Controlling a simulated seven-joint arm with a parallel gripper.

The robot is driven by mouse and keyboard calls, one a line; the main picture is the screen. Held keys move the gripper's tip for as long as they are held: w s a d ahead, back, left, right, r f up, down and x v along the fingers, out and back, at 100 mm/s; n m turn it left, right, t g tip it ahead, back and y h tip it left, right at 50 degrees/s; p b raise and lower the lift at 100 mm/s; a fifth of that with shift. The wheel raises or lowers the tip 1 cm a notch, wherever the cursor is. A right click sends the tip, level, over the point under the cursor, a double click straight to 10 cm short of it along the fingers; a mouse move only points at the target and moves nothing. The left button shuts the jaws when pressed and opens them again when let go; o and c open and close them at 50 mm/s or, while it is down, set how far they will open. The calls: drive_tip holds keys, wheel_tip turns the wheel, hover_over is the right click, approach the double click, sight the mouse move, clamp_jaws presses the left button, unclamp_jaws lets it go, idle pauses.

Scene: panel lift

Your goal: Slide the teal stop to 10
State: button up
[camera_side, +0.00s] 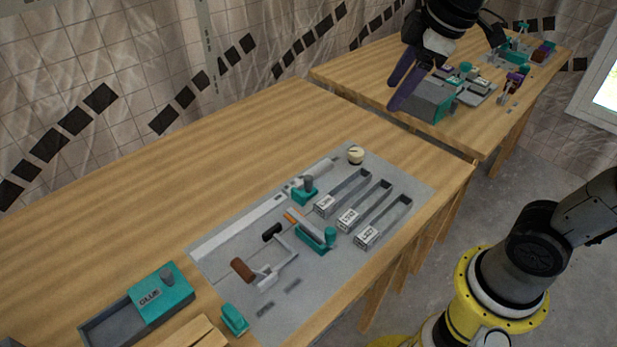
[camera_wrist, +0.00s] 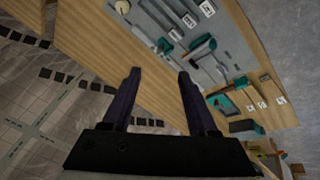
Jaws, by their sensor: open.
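The teal stop (camera_side: 305,194) is a small block with a grey knob on top. In the side view it sits on the long pale scale rail (camera_side: 240,225), towards the far right end. The scale's numbers are too small to read. In the wrist view the stop (camera_wrist: 163,46) shows small, beyond my fingertips. My gripper (camera_side: 398,94) is open and empty, with dark purple fingers. It is high above the bench, up and to the right of the stop and well apart from it. Its fingers (camera_wrist: 160,75) are spread in the wrist view.
A teal clamp (camera_side: 318,238) with a grey lever stands in front of the rail, near several labelled grey slots (camera_side: 375,205). A cream knob (camera_side: 355,154) is beyond the rail's far end. A teal glue box (camera_side: 162,290) is at the lower left. Bare wood lies behind the panel.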

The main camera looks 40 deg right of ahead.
drive_tip(key=w+a+f+n+g, duration=0.25)
drive_tip(key=w+f, duration=0.25)
drive_tip(key=w, duration=0.7)
drive_tip(key=g, duration=0.2)
hover_over(309, 177)
wheel_tip(309, 177, down, 10)
drive_tip(key=shift+n, duration=0.45)
wheel_tip(309, 177, down, 15)
drive_tip(key=shift+a+r, duration=0.1)
drive_tip(key=shift+r, duration=0.1)
clamp_jaws()
